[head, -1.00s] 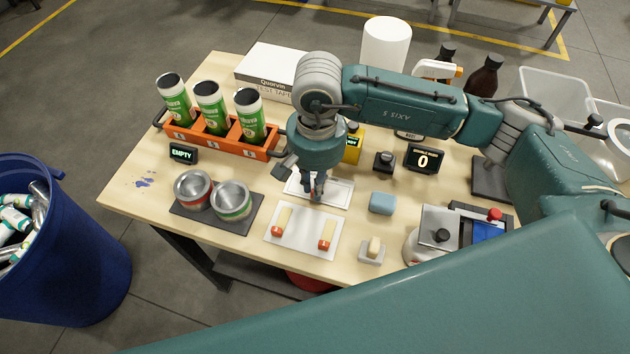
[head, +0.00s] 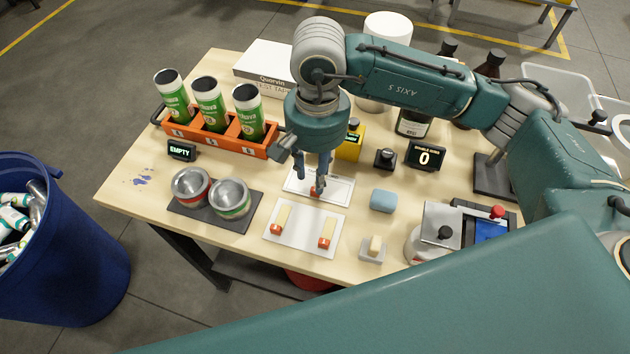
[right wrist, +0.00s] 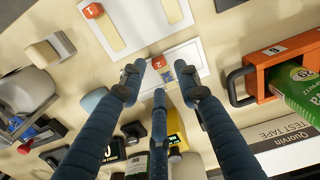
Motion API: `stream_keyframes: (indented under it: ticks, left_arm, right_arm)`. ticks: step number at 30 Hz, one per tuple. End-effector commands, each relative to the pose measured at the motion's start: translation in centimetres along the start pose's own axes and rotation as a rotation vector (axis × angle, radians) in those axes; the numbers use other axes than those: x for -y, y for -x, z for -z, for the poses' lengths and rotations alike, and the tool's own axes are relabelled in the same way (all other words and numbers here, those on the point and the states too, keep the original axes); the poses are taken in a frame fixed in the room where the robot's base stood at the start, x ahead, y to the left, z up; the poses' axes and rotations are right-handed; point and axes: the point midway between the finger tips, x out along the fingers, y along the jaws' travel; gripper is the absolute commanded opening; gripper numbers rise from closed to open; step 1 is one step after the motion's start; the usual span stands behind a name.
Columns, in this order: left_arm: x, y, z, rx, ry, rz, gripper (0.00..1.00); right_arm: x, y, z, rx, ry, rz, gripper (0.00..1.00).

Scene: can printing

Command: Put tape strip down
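A tape strip with a red end tab (head: 315,192) lies on the white framed card (head: 342,196) in the middle of the table. In the right wrist view the tab (right wrist: 159,62) is marked 2, with a small blue patch (right wrist: 168,76) beside it. My right gripper (head: 312,180) is just above the card, its fingers spread. In the right wrist view my right gripper (right wrist: 162,92) has a clear gap between its fingers and holds nothing visible. A white plate (head: 302,240) in front holds two pale strips with red tabs. My left gripper is out of view.
An orange rack (head: 218,138) with three green cans stands at the back left. Two open tins (head: 231,198) sit on a dark mat. A blue block (head: 383,201) and a small pale block (head: 374,246) lie right of the card and plate.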

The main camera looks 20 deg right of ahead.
Motion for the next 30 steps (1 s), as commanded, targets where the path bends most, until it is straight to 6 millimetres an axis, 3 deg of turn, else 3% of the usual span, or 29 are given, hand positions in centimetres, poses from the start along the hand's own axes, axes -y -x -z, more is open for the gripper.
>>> stream_keyframes:
  ticks: [6,12,18,30]
  left_arm:
    - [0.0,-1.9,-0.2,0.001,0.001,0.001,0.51]
    - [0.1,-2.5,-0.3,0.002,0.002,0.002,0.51]
    - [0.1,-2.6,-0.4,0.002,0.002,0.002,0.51]
    - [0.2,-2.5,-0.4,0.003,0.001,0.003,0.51]
  right_arm:
    - [0.1,4.6,0.1,-0.005,0.0,0.004,0.32]
    - [0.1,7.4,0.0,-0.001,0.001,0.001,0.32]
    - [0.0,8.3,0.0,0.0,0.001,0.0,0.32]
    - [0.0,8.3,0.0,0.0,0.001,0.0,0.32]
